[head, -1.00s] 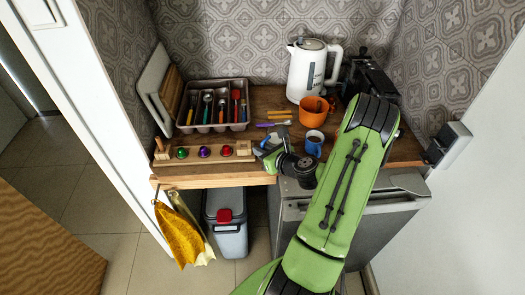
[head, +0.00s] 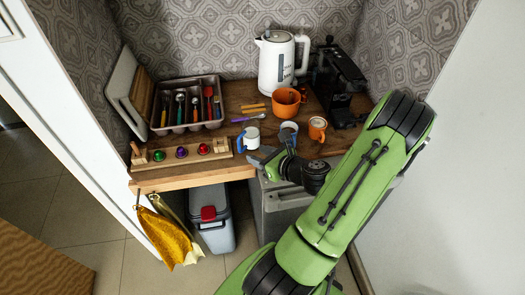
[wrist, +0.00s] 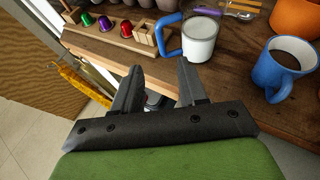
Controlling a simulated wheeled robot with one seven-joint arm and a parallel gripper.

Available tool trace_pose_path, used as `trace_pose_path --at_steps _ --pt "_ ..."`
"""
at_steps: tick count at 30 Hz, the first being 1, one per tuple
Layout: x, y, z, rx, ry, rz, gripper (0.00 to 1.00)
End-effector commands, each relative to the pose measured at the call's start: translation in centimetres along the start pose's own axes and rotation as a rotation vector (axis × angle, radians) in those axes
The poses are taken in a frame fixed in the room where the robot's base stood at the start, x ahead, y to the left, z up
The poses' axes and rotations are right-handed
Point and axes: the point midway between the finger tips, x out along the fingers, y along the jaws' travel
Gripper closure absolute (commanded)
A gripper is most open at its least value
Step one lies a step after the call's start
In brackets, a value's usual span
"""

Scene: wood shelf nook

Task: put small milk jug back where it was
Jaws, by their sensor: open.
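A small white vessel with a blue handle, which looks like the milk jug (head: 249,138), stands upright near the front edge of the wooden counter. In the wrist view the jug (wrist: 201,37) is just beyond the right fingertip, its handle turned to the left. My gripper (head: 266,161) is at the counter's front edge, close to the jug on the near side. In the wrist view my gripper (wrist: 157,68) is open with nothing between the fingers. A gap shows between the fingers and the jug.
A blue mug (head: 288,134) with dark drink and a small orange cup (head: 317,127) stand to the jug's right. A larger orange pot (head: 286,102) and white kettle (head: 279,62) are behind. A wooden capsule rack (head: 182,154) and cutlery tray (head: 207,126) are left.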

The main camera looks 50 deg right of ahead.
Motion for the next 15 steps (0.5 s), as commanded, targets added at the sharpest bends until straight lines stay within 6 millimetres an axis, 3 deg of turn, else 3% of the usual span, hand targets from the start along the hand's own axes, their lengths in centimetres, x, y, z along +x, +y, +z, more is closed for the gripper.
trace_pose_path --at_steps 3,11,13,15 --pt "-1.3 -0.1 0.7 0.002 -0.005 -0.003 0.58" --pt "-1.7 0.1 0.5 -0.009 -0.007 0.000 0.58" --pt "-1.4 0.7 0.7 -0.054 0.006 0.026 0.58" --pt "-0.7 2.7 1.4 -0.198 0.043 0.108 0.58"
